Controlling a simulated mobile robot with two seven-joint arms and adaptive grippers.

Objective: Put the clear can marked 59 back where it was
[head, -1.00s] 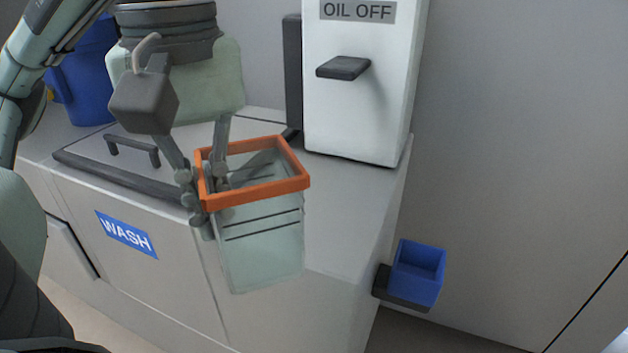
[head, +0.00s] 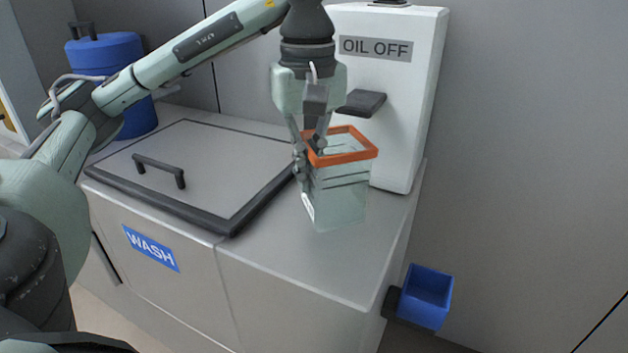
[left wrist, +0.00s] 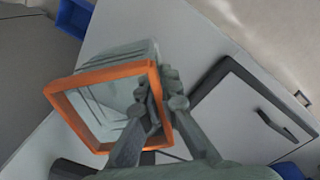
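The clear can (head: 340,195) is a see-through square container with an orange rim and dark level lines. No number can be read on it. My left gripper (head: 315,150) is shut on the can's left wall near the rim, one finger reaching inside. The can looks upright, over the counter in front of the white OIL OFF dispenser (head: 385,110). I cannot tell whether its base touches the counter. In the left wrist view the can (left wrist: 110,105) shows from above, looks empty, and its wall is between the fingers (left wrist: 150,110). My right gripper is not in view.
A lidded wash basin (head: 200,165) with a black frame and handle is left of the can. A dark spout (head: 361,103) juts from the dispenser. A small blue bin (head: 427,298) hangs off the counter's right side. A blue drum (head: 105,60) stands behind. The counter front (head: 300,265) is clear.

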